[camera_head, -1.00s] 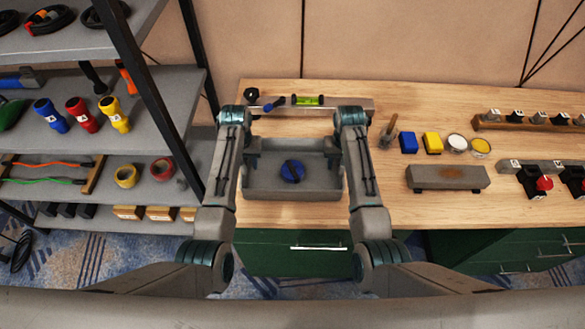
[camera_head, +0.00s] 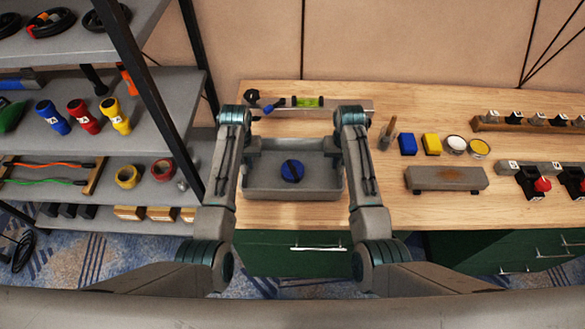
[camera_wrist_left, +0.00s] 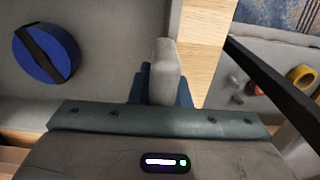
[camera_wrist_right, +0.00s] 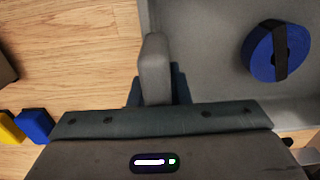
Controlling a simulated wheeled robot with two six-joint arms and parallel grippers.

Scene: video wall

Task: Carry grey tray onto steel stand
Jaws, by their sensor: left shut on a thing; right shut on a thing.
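The grey tray (camera_head: 318,190) sits at the left part of the wooden bench, in front of my column. A blue roll with a dark strap (camera_head: 292,171) lies inside it; it also shows in both wrist views. My left gripper (camera_wrist_left: 164,72) is shut on the tray's left wall, and my right gripper (camera_wrist_right: 155,70) is shut on its right wall. In the head view my arms largely hide both grippers. The tray looks level; I cannot tell whether it touches the bench. I cannot surely identify the steel stand; a low grey block-like piece (camera_head: 447,179) stands on the bench to the right.
A grey rail (camera_head: 345,105) with a green level (camera_head: 308,102) lies behind the tray. A blue block (camera_head: 408,144), yellow block (camera_head: 431,143) and round tins are right of my right arm. A shelf rack (camera_head: 165,95) stands close on the left. Bare bench (camera_head: 385,205) lies right of the tray.

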